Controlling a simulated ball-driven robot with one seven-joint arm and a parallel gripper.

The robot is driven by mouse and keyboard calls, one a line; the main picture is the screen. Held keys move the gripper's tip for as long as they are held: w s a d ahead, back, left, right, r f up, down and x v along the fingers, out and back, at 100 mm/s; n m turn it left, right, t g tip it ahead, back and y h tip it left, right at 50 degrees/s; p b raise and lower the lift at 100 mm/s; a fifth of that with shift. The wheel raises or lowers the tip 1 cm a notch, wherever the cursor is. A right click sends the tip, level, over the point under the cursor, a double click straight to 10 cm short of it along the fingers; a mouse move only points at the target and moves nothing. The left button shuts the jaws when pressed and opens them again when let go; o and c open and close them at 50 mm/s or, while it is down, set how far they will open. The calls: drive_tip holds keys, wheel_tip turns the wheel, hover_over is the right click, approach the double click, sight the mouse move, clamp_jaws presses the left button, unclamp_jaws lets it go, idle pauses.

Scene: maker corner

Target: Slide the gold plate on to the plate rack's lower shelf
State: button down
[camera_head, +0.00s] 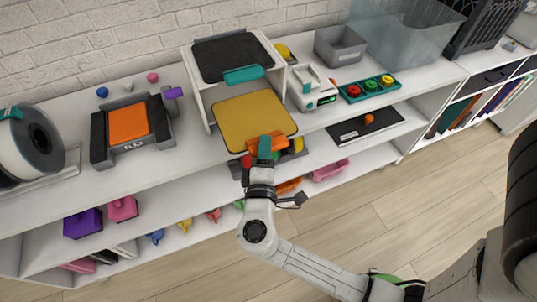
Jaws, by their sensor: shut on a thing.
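The gold plate (254,116) is a flat square with an orange handle (262,145) at its front edge. My gripper (264,150) is shut on that handle, its teal fingers partly hiding it. The white plate rack (197,92) stands on the bench top behind. The plate's back part shows between the rack's side walls, below its top, and its front part sticks out toward me. I cannot tell whether the plate touches the lower shelf, which it hides. A black plate (232,57) with a teal handle (243,75) lies on the rack's upper level.
An orange-bedded device (130,122) stands to the left, with a filament spool (35,142) beyond it. A white device (311,88) and a teal tray of coloured knobs (369,89) stand close on the right. Small coloured items fill the shelf below.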

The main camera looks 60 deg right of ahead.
sight(244, 110)
drive_tip(key=shift+w+d+b, duration=0.2)
drive_tip(key=shift+w+d, duration=1.15)
drive_tip(key=shift+w, duration=0.65)
drive_tip(key=shift+w+d+b, duration=0.15)
drive_tip(key=shift+w+d, duration=1.25)
drive_tip(key=shift+w, duration=0.65)
drive_tip(key=shift+w+d+b, duration=0.2)
drive_tip(key=shift+w+d, duration=1.15)
drive_tip(key=shift+w, duration=0.65)
drive_tip(key=shift+w+d+f+b, duration=0.1)
drive_tip(key=shift+w+f+b, duration=0.05)
drive_tip(key=shift+f+b, duration=1.2)
unclamp_jaws()
drive_tip(key=shift+f+b, duration=0.7)
drive_tip(key=shift+b, duration=0.15)
drive_tip(key=shift+s+f, duration=0.15)
drive_tip(key=shift+s, duration=0.05)
drive_tip(key=shift+c, duration=0.4)
drive_tip(key=shift+s+a, duration=0.25)
drive_tip(key=shift+s, duration=0.05)
drive_tip(key=shift+c, duration=0.3)
drive_tip(key=shift+s, duration=0.1)
